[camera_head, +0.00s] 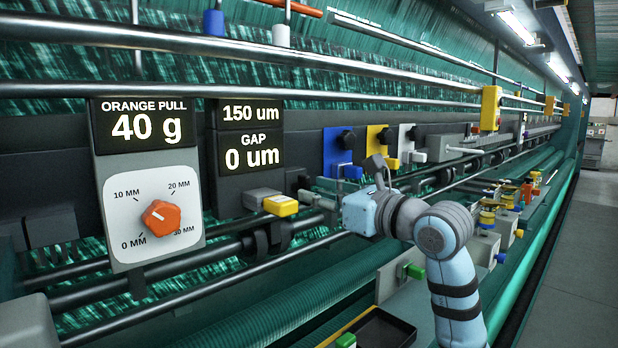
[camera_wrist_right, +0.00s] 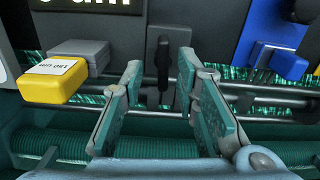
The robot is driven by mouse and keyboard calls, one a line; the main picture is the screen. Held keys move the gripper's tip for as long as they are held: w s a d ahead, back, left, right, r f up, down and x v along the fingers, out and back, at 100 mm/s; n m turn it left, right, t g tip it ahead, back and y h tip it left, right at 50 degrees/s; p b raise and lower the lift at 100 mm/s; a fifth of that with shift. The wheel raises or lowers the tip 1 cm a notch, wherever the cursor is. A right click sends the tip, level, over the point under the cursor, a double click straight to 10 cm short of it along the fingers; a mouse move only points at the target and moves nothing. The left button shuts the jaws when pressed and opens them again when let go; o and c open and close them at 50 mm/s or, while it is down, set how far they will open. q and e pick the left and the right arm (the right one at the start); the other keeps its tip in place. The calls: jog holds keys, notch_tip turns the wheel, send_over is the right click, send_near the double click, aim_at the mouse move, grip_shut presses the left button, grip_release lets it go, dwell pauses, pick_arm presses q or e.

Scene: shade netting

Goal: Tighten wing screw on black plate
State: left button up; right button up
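In the right wrist view, a black wing screw (camera_wrist_right: 163,62) stands upright on a dark plate (camera_wrist_right: 150,20), straight ahead between my right fingers. My right gripper (camera_wrist_right: 158,78) is open and empty, with one teal-padded finger on each side of the screw's line. The fingertips look short of the screw, but the exact gap is hard to judge. The black plate is dark and mostly hard to make out there. My left gripper is not in view.
A yellow block (camera_wrist_right: 52,82) marked 150 um juts out left of my right gripper. Blue, yellow (camera_head: 376,140) and white (camera_head: 405,145) plates with black knobs line the panel to the right. Metal rails (camera_head: 250,52) run along it. An orange dial (camera_head: 161,217) is at left.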

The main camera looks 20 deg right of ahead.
aim_at(308, 206)
jog(key=p+x, duration=0.1)
jog(key=x, duration=0.2)
jog(key=shift+w+f, duration=0.1)
jog(key=shift+w, duration=0.35)
jog(key=shift+w+f, duration=0.1)
jog(key=shift+d, duration=0.1)
jog(key=shift+s, duration=0.35)
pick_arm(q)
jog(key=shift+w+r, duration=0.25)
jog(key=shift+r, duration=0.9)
pick_arm(e)
jog(key=shift+w, duration=0.1)
jog(key=shift+c, duration=0.2)
grip_shut()
